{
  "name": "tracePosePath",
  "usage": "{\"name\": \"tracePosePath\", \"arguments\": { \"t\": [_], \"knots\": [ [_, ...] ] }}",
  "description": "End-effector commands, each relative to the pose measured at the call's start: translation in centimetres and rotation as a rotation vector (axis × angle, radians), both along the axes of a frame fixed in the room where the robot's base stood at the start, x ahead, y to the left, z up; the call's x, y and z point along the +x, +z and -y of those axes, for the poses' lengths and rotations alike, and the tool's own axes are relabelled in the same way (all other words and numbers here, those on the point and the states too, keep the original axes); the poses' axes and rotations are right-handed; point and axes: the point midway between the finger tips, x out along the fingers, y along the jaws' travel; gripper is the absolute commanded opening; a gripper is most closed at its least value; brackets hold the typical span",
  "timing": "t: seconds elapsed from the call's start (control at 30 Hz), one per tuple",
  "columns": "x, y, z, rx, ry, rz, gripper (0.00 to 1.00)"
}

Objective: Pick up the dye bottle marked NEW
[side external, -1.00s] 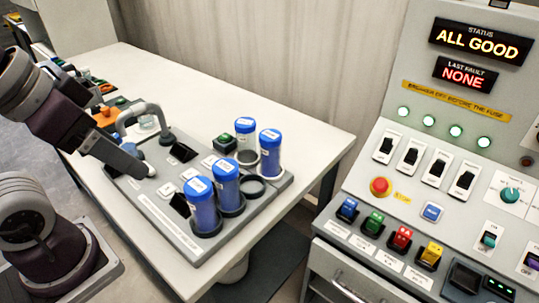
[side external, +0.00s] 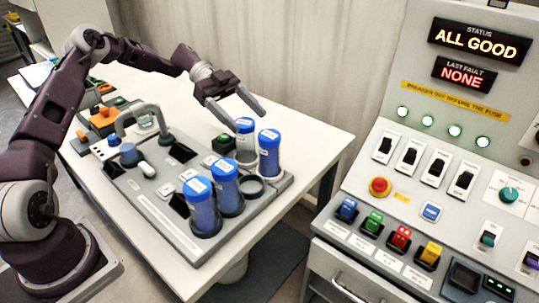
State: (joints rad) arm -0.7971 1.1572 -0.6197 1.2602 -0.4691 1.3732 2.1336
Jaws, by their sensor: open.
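Several dye bottles with blue caps and white cap labels stand upright on the grey station board (side external: 155,205). Two blue bottles are at the front, one at left (side external: 203,212) and one just right of it (side external: 228,193). Another blue-bodied bottle (side external: 269,158) stands at the back right. A paler bottle (side external: 245,144) stands at the back, left of it. The label words are too small to read, so I cannot tell which is marked NEW. My gripper (side external: 249,120) is open and empty, its fingers pointing down around or just above the paler bottle's cap; contact cannot be told.
An empty ring holder (side external: 251,186) sits between the bottles. A grey curved pipe (side external: 140,112) rises at the board's left end. Orange items (side external: 103,118) lie further left. A control panel (side external: 430,190) stands at right, apart from the table.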

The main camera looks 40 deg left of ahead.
Motion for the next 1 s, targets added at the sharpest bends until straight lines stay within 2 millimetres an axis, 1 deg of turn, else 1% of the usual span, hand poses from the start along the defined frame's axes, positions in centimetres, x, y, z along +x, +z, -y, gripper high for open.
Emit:
{"name": "tracePosePath", "arguments": {
  "t": [0.07,0.17,0.27,0.4,0.5,0.6,0.73,0.77,0.8,0.97,1.0],
  "knots": [
    [0.3,-0.4,-0.4,-0.033,0.004,0.031,0.74],
    [0.4,-0.8,0.4,-0.040,0.002,0.038,0.74],
    [0.4,-1.3,1.9,-0.039,0.000,0.038,0.74],
    [0.7,-2.2,4.6,-0.037,-0.001,0.036,0.74],
    [0.7,-2.7,5.8,-0.036,0.002,0.037,0.74],
    [0.7,-2.9,6.1,-0.035,0.003,0.037,0.74],
    [0.7,-2.9,6.1,-0.034,0.004,0.037,0.74],
    [0.7,-2.9,6.1,-0.034,0.004,0.037,0.70],
    [0.7,-2.9,6.1,-0.034,0.003,0.037,0.62],
    [0.7,-2.9,6.1,-0.034,0.003,0.037,0.31],
    [0.7,-2.9,6.1,-0.034,0.003,0.037,0.23]
  ]
}}
